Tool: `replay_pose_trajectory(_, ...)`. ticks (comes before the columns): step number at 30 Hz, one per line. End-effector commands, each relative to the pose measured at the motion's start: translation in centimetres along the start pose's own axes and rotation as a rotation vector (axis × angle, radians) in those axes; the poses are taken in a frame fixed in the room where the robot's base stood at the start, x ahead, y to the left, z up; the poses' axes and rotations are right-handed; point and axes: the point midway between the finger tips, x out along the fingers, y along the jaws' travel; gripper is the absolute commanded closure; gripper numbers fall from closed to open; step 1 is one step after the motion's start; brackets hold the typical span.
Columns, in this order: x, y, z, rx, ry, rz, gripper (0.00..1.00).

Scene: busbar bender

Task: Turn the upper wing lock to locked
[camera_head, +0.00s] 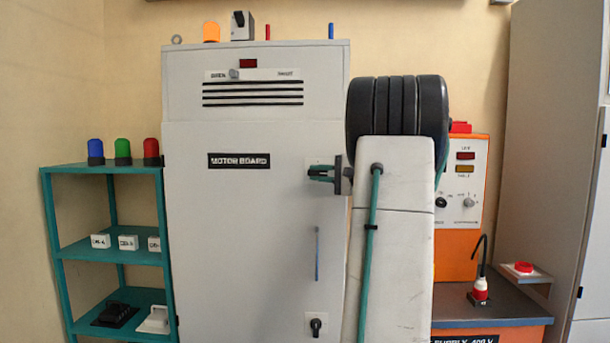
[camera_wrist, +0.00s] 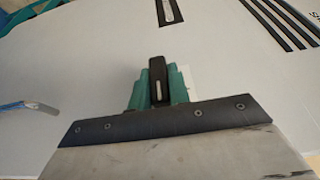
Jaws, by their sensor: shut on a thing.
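The upper wing lock sits on the right edge of the grey MOTOR BOARD cabinet door (camera_head: 240,240). In the head view my gripper (camera_head: 322,173) covers most of it, and only bits of its pale backing plate show. In the wrist view the black wing (camera_wrist: 157,72), with a pale mark line, stands between the two teal fingers of my gripper (camera_wrist: 158,88). The fingers are shut on it. The wing's long side runs up the wrist picture, which is roughly level across the door. The lower wing lock (camera_head: 316,325) is black, looks upright and stands free near the bottom.
A blue-grey door handle (camera_head: 317,253) lies between the locks; it also shows at the left in the wrist view (camera_wrist: 25,107). A teal shelf (camera_head: 105,170) stands left of the cabinet. An orange supply unit (camera_head: 460,210) and bench stand right, partly behind my arm.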

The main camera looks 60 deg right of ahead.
Motion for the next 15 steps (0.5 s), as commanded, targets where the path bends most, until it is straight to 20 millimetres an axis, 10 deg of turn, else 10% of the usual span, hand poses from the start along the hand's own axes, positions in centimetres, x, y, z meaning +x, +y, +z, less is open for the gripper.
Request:
replay_pose_trajectory(12,-0.49,-0.27,-0.61,0.000,0.020,-0.011,1.00)
replay_pose_trajectory(13,-0.48,-0.27,-0.61,0.001,0.020,-0.011,0.73)
replay_pose_trajectory(15,-0.45,-0.24,-0.60,0.001,0.019,-0.011,0.60)
